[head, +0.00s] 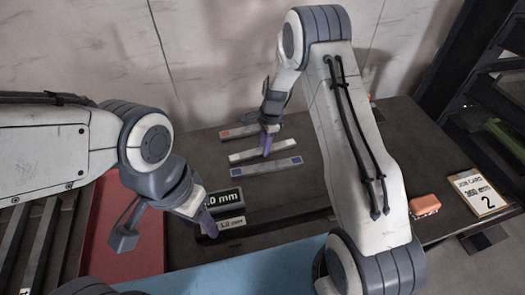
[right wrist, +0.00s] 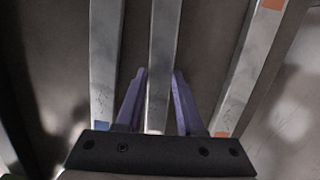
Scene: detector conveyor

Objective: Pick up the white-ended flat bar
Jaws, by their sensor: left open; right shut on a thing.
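The white-ended flat bar (head: 245,155) lies on the dark bench in the head view, between an orange-ended bar (head: 238,132) and a blue-ended bar (head: 266,166). My right gripper (head: 266,148) points down at its middle. In the right wrist view the bar (right wrist: 162,55) runs between the purple fingers of the right gripper (right wrist: 159,80), which is shut on it. Whether the bar is lifted off the bench I cannot tell. My left gripper (head: 208,226) is open, pointing down near the thickness labels, with nothing seen in it.
The blue-ended bar (right wrist: 105,60) and orange-ended bar (right wrist: 245,70) lie close on either side in the right wrist view. A dark label (head: 222,198) and a "1.2 mm" label (head: 232,223) are near my left gripper.

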